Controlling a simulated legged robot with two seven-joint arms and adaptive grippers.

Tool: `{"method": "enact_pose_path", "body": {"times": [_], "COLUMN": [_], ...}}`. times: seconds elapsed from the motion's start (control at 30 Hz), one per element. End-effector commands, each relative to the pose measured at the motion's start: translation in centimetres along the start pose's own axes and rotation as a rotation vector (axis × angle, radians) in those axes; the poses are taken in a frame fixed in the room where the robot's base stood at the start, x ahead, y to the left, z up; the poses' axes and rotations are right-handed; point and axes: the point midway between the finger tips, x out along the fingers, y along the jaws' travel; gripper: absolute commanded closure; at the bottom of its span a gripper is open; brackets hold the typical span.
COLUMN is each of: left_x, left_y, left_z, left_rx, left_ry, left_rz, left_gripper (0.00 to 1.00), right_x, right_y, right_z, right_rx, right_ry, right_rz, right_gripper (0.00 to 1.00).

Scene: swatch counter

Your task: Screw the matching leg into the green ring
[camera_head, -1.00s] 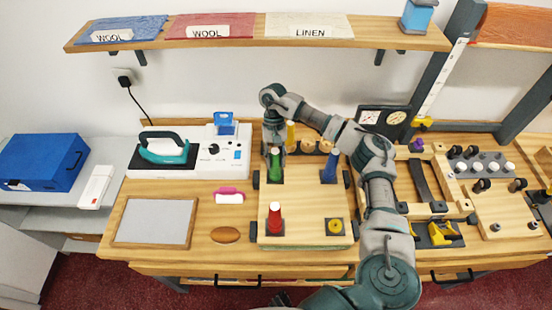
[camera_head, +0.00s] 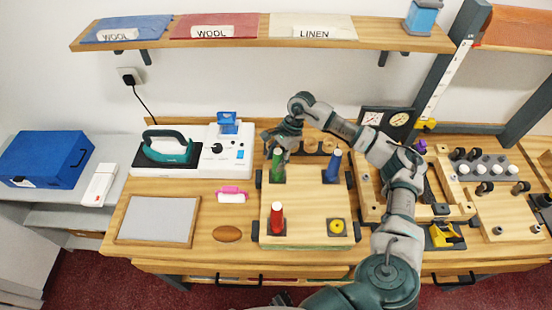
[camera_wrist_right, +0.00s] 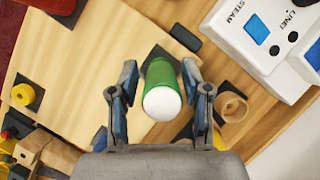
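The green leg (camera_head: 277,165) stands at the back left corner of the wooden board (camera_head: 305,205). In the right wrist view the green leg (camera_wrist_right: 160,85) has a white rounded end facing the camera. My right gripper (camera_head: 281,146) is at the top of this leg. Its fingers (camera_wrist_right: 158,85) lie on both sides of the leg, with a small gap visible on the left. The green ring is hidden at the leg's base. A red leg (camera_head: 276,218) stands at front left, a blue leg (camera_head: 332,165) at back right. The yellow ring (camera_head: 337,227) is bare. My left gripper is not in view.
A wooden holder (camera_wrist_right: 232,107) is beside the gripper, with a yellow piece (camera_wrist_right: 220,140) partly hidden behind a finger. The iron and white control box (camera_head: 228,150) stand left. A pink item (camera_head: 232,194) lies left of the board. Wooden racks with knobs (camera_head: 490,175) are at right.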

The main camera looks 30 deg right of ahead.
Motion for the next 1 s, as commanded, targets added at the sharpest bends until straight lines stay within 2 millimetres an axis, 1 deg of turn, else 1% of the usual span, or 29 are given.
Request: {"method": "enact_pose_path", "body": {"times": [0.17, 0.27, 0.47, 0.7, 0.73, 0.8, 0.9, 1.0], "left_x": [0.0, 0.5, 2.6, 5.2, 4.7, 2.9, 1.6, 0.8], "left_y": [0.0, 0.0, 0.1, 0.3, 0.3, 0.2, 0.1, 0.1], "left_z": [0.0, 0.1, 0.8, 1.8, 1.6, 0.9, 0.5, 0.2], "left_rx": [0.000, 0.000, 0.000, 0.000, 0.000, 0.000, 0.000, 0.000], "left_ry": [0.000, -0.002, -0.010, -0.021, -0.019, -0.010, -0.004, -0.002], "left_rz": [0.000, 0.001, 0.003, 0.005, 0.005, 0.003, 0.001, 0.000], "left_gripper": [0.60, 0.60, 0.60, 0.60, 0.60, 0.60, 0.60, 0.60], "right_x": [0.0, 0.2, 0.5, 0.4, 0.0, -0.8, -1.0, -0.8], "right_y": [0.0, -0.1, -0.1, 0.2, 0.3, 0.4, 0.5, 0.5], "right_z": [0.0, 0.0, -0.2, -0.4, -0.3, -0.1, 0.0, -0.2], "right_rx": [-0.003, -0.058, -0.381, -0.747, -0.785, -0.865, -0.990, -1.103], "right_ry": [0.000, -0.001, -0.011, -0.018, -0.018, -0.018, -0.020, -0.024], "right_rz": [0.002, 0.027, 0.175, 0.343, 0.362, 0.396, 0.452, 0.504], "right_gripper": [0.52, 0.52, 0.52, 0.52, 0.52, 0.52, 0.52, 0.52]}}
